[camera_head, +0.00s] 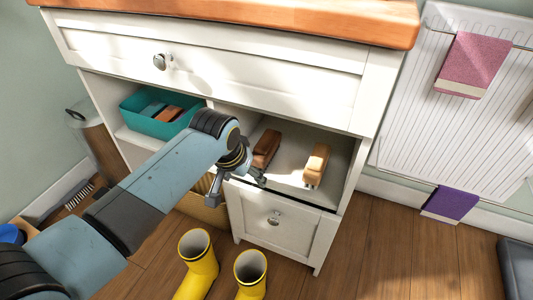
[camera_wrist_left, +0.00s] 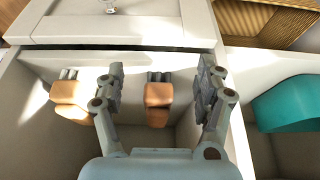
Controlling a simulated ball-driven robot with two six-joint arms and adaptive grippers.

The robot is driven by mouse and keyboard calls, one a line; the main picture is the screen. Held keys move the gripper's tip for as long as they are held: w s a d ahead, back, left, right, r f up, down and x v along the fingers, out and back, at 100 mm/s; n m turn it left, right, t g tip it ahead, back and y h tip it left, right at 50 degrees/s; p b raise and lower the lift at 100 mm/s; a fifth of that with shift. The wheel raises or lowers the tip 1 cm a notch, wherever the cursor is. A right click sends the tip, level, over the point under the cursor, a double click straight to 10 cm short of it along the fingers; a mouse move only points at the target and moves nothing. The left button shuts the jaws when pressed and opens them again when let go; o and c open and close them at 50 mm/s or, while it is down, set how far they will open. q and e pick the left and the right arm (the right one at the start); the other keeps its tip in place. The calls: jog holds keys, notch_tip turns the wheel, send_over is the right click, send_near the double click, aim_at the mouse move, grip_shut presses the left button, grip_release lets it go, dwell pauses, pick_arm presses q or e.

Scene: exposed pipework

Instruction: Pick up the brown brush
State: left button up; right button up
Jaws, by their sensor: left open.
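The brown brush (camera_head: 266,149) lies on the open shelf of the white cabinet, left of a lighter tan brush (camera_head: 317,164). My left gripper (camera_head: 238,184) is open at the shelf's front edge, just in front of the brown brush. In the left wrist view the brown brush (camera_wrist_left: 158,98) shows between the two spread fingers of the gripper (camera_wrist_left: 161,72), with its bristles toward the shelf front. The tan brush (camera_wrist_left: 72,100) shows there left of the fingers. No contact with either brush is visible. My right gripper is out of view.
A teal bin (camera_head: 143,112) stands in the left compartment, also at right in the wrist view (camera_wrist_left: 288,105). A closed drawer front (camera_head: 210,72) hangs above the shelf, and a small door (camera_head: 290,228) is below. Yellow boots (camera_head: 196,262) stand on the floor.

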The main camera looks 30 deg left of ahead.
aim_at(256, 165)
pick_arm(q)
jog(key=w, duration=0.2)
jog(key=shift+w+a+f+b, duration=0.1)
jog(key=shift+w+b, duration=0.2)
jog(key=w+b, duration=0.1)
jog(key=w, duration=0.1)
jog(key=shift+w+f, duration=0.1)
jog(key=shift+w, duration=0.2)
jog(key=b+x, duration=0.1)
jog(key=x, duration=0.1)
jog(key=shift+w+a+f+b, duration=0.1)
jog(key=shift+w+f+b, duration=0.15)
jog(key=shift+b, duration=0.05)
jog(key=shift+w+f, duration=0.1)
pick_arm(e)
jog(key=w, duration=0.5)
jog(key=shift+d+f, duration=0.25)
pick_arm(q)
jog(key=shift+c, duration=0.2)
jog(key=c, duration=1.3)
